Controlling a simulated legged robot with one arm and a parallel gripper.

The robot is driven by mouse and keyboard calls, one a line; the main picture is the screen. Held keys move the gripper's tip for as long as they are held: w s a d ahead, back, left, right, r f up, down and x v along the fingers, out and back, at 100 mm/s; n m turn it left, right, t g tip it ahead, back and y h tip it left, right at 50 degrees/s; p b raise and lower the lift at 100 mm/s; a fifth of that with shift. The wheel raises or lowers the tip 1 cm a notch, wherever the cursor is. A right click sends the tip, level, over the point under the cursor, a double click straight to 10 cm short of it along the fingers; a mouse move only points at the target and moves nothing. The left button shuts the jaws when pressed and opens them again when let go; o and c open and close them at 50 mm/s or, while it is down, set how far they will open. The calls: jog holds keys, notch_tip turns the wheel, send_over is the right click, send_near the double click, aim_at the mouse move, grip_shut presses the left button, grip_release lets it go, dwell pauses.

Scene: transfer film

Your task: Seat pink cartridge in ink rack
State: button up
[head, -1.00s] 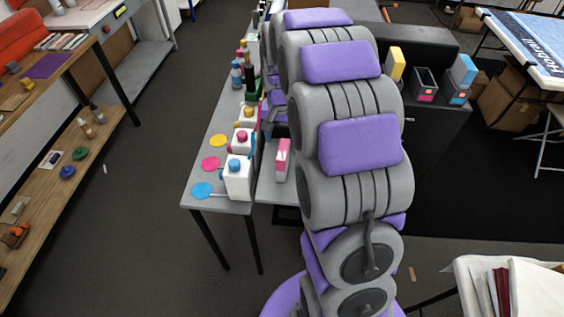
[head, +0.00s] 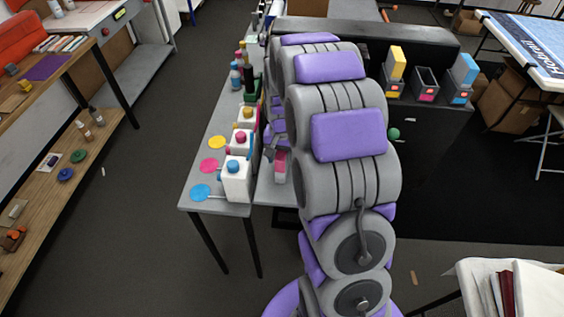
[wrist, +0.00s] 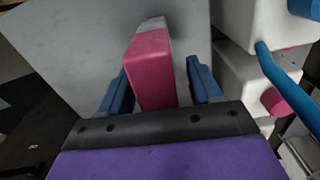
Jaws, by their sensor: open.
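The pink cartridge (head: 281,168), with a pale end, stands on the grey table beside the white bottles. It is partly hidden by my gripper in the head view. In the wrist view, the pink cartridge (wrist: 149,72) lies between the two blue fingers of my gripper (wrist: 158,70). The fingers are open, with a visible gap on the right side and a smaller one on the left. The ink rack (head: 427,96) is on the dark cabinet at right. Its middle slot, with a pink label, is empty, between a yellow cartridge (head: 397,61) and a blue cartridge (head: 465,69).
White bottles (head: 237,180) with coloured caps stand close beside the cartridge; they also show at right in the wrist view (wrist: 240,85). Cyan, pink and yellow discs lie on the table's left side (head: 192,180). A wooden shelf unit (head: 60,190) is at far left.

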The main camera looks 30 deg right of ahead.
jog(key=shift+c, duration=0.4)
grip_shut()
